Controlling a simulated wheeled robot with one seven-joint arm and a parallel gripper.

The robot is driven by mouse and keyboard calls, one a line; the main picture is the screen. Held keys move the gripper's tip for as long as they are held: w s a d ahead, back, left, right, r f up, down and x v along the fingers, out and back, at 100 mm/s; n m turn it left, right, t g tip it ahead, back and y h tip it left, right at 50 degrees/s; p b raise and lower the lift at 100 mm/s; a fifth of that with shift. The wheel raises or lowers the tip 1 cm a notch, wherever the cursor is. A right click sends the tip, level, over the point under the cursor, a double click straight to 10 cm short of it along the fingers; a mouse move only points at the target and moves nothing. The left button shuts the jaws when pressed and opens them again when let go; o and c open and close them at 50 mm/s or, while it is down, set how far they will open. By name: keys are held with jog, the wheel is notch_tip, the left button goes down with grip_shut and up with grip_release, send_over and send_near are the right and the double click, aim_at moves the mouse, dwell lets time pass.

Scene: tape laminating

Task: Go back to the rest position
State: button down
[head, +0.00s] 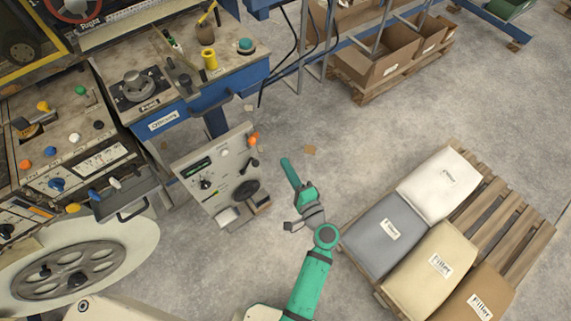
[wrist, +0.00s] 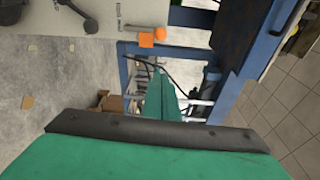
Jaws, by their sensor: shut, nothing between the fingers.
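My gripper (head: 287,165) is green and shows in the middle of the head view, above the floor and to the right of the grey control panel. Its fingers are together with nothing between them. In the wrist view the closed green fingers (wrist: 160,98) point away from the camera, clear of any object. The control panel (head: 219,178) has a dark handwheel, small knobs and an orange knob at its right edge. Part of this panel (wrist: 112,14) also shows at the top of the wrist view. My gripper appears apart from it.
A pallet (head: 518,232) with several filler sacks stands at the right. A blue workbench (head: 215,95) and a machine console (head: 75,150) are at the left. Open cardboard boxes (head: 375,68) stand at the back. The floor (head: 345,140) between them is mostly clear.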

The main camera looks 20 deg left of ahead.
jog(key=shift+d, duration=0.1)
jog(key=s+d+f+n+h, duration=0.1)
jog(key=s+d+f+h, duration=0.35)
jog(key=s, duration=0.45)
jog(key=s+d+f+n+h, duration=0.1)
jog(key=s+d+f+h, duration=0.35)
jog(key=s, duration=0.45)
jog(key=s+d+r+n+t+h, duration=0.2)
jog(key=s+r+n, duration=0.6)
jog(key=s+r, duration=0.5)
notch_tip(320, 180, up, 4)
jog(key=shift+s+d+f+h, duration=0.1)
jog(key=shift+s+d+h, duration=0.05)
jog(key=shift+d+h, duration=0.4)
